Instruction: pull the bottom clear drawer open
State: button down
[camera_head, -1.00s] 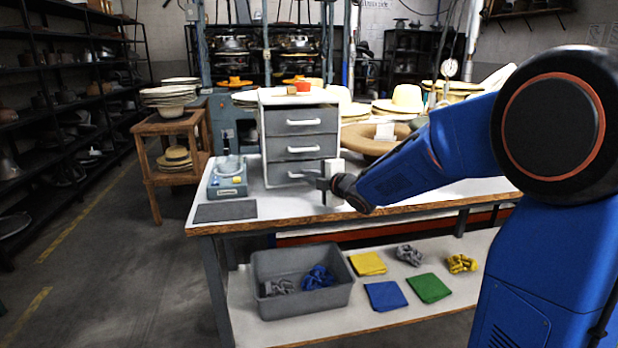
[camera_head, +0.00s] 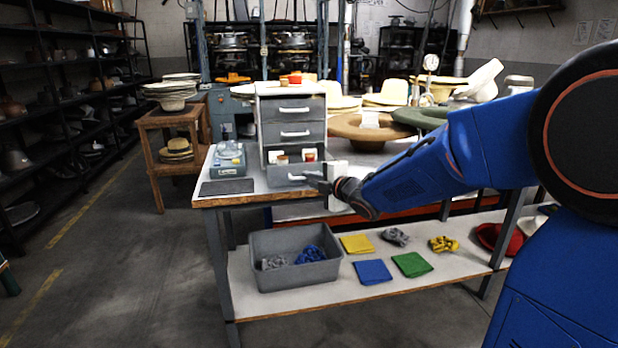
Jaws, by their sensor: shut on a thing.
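The small drawer cabinet (camera_head: 292,90) stands on the white-topped table with three grey-fronted drawers. The bottom drawer (camera_head: 279,178) is pulled out toward me, and small items show inside it, among them a red-topped one (camera_head: 310,155) at its right. The two drawers above it are shut. My gripper (camera_head: 316,179) is at the right part of the bottom drawer's front, shut on its white handle (camera_head: 296,177). The gripper hides part of the handle.
A scale-like device (camera_head: 228,162) and a dark mat (camera_head: 227,187) lie left of the cabinet. A brown hat (camera_head: 370,130) lies right of it. The lower shelf holds a grey bin (camera_head: 293,273) and several coloured cloths.

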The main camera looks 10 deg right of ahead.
jog(key=shift+s, duration=0.45)
jog(key=c, duration=1.9)
grip_release()
jog(key=shift+o, duration=0.2)
jog(key=v, duration=1.7)
jog(key=shift+s, duration=0.15)
jog(key=shift+d, duration=0.1)
